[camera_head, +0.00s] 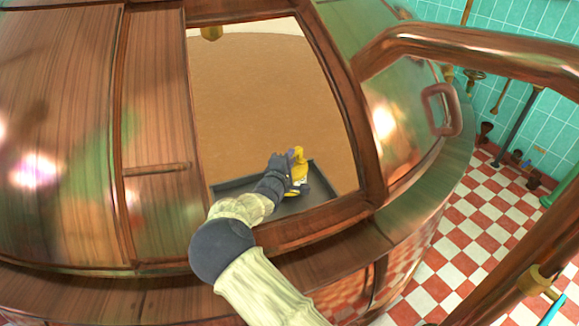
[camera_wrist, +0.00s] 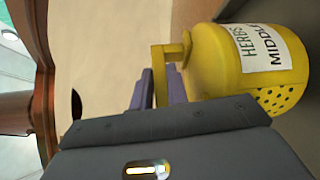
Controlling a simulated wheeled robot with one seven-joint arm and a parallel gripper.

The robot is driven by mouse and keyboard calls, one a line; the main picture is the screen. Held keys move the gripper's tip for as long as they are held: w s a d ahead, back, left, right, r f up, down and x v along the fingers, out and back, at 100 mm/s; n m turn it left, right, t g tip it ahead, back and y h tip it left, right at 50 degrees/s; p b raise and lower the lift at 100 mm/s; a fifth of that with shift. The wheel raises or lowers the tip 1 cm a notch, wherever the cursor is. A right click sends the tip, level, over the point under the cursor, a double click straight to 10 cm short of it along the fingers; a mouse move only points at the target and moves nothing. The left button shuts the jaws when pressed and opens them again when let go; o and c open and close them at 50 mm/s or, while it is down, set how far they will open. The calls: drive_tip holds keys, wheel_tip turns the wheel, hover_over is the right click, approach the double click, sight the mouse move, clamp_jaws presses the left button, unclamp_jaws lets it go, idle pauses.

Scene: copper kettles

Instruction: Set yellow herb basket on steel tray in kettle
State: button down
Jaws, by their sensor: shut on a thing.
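The yellow herb basket (camera_head: 300,172) shows in the head view at the kettle opening, over the dark grey steel tray (camera_head: 320,187). In the wrist view the basket (camera_wrist: 215,75) has a white label reading "HERBS MIDDLE", small holes in its wall and a handle at its left. My gripper (camera_head: 289,168) reaches in through the opening and is shut on the basket. Its fingers (camera_wrist: 162,88) are at the handle in the wrist view. My arm and the basket hide part of the tray. I cannot tell whether the basket touches the tray.
The copper kettle (camera_head: 80,215) surrounds the opening, with a raised frame edge (camera_head: 325,222) in front and at the right. A copper rail (camera_head: 470,45) curves across the right. The checkered floor (camera_head: 470,235) is at the right. The kettle's brown interior (camera_head: 260,90) is clear behind the tray.

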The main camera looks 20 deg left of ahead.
drive_tip(key=shift+a+f, duration=0.1)
drive_tip(key=shift+f, duration=1.35)
drive_tip(key=shift+f, duration=0.15)
drive_tip(key=c, duration=1.4)
unclamp_jaws()
drive_tip(key=shift+o, duration=0.2)
drive_tip(key=s, duration=0.7)
drive_tip(key=shift+s+r, duration=0.3)
drive_tip(key=shift+r, duration=0.05)
